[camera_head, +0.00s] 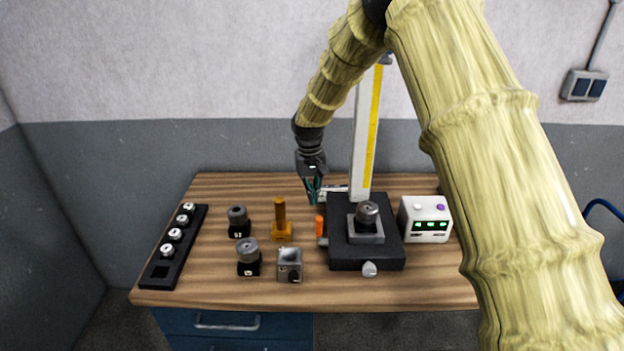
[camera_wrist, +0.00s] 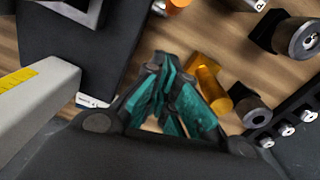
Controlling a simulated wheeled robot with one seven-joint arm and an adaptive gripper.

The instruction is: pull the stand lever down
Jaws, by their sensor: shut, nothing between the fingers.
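The stand has a black base (camera_head: 365,255) and an upright pale column (camera_head: 362,140) with a yellow scale. An orange lever grip (camera_head: 320,226) stands upright at the left side of the base. In the wrist view a bit of the orange grip (camera_wrist: 180,3) shows at the top edge, and the column (camera_wrist: 40,100) is at left. My gripper (camera_head: 314,201) is shut and empty, with teal fingers pointing down. It appears just above and behind the grip in the head view, left of the column. I cannot tell if it touches the lever. The fingertips (camera_wrist: 166,62) are together in the wrist view.
A round metal part (camera_head: 367,214) sits on the stand. A white box with a green display (camera_head: 425,220) is at right. An orange post (camera_head: 280,218), dark round gauges (camera_head: 238,222) and a grey block (camera_head: 290,264) stand left. A black rack (camera_head: 173,247) is far left.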

